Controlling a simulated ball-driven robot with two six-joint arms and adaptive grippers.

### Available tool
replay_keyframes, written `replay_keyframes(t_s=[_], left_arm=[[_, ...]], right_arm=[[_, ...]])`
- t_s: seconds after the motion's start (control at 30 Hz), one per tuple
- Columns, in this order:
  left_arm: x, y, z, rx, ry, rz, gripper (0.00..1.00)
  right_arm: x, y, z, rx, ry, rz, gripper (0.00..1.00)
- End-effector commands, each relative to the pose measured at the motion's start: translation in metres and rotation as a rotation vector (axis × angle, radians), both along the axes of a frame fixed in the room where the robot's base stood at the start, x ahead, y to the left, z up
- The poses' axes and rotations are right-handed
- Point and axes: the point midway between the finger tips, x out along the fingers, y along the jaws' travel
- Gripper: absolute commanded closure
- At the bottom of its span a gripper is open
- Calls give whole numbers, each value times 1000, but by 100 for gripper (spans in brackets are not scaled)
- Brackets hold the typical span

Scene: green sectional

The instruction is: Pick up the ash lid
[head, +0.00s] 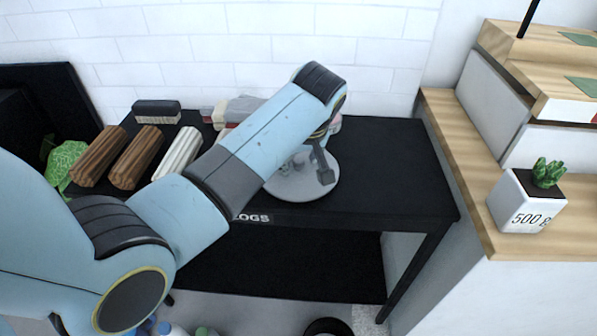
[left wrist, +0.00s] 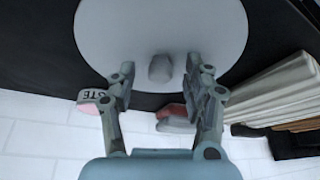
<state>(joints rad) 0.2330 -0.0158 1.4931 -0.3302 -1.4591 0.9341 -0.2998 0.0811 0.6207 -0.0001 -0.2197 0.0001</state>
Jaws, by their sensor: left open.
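The ash lid (head: 303,193) is a round, pale grey disc lying flat on the black table. In the left wrist view the left gripper (left wrist: 160,80) is open, with one finger on each side of the knob and a visible gap to both. My right gripper is not in view.
Two brown logs (head: 135,158) and a white log (head: 178,153) lie at the table's left, with a dark brush (head: 157,111) behind. Small items stand near the brick wall, partly hidden by my arm. The black table (head: 395,165) is clear at right. A cactus pot (head: 525,205) stands on the wooden ledge.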

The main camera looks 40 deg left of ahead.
Motion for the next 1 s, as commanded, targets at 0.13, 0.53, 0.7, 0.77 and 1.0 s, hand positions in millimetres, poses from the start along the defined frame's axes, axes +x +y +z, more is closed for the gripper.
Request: replay_keyframes(t_s=[0.13, 0.53, 0.7, 0.77, 1.0], left_arm=[[0, 0, 0, 0, 0, 0, 49], [0, 0, 0, 0, 0, 0, 94], [0, 0, 0, 0, 0, 0, 100], [0, 0, 0, 0, 0, 0, 100], [1, 1, 9, 1, -1, -2, 100]], right_arm=[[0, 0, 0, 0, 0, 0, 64], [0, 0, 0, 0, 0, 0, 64], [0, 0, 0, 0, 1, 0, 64], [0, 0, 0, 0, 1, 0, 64], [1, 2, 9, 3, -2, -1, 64]])
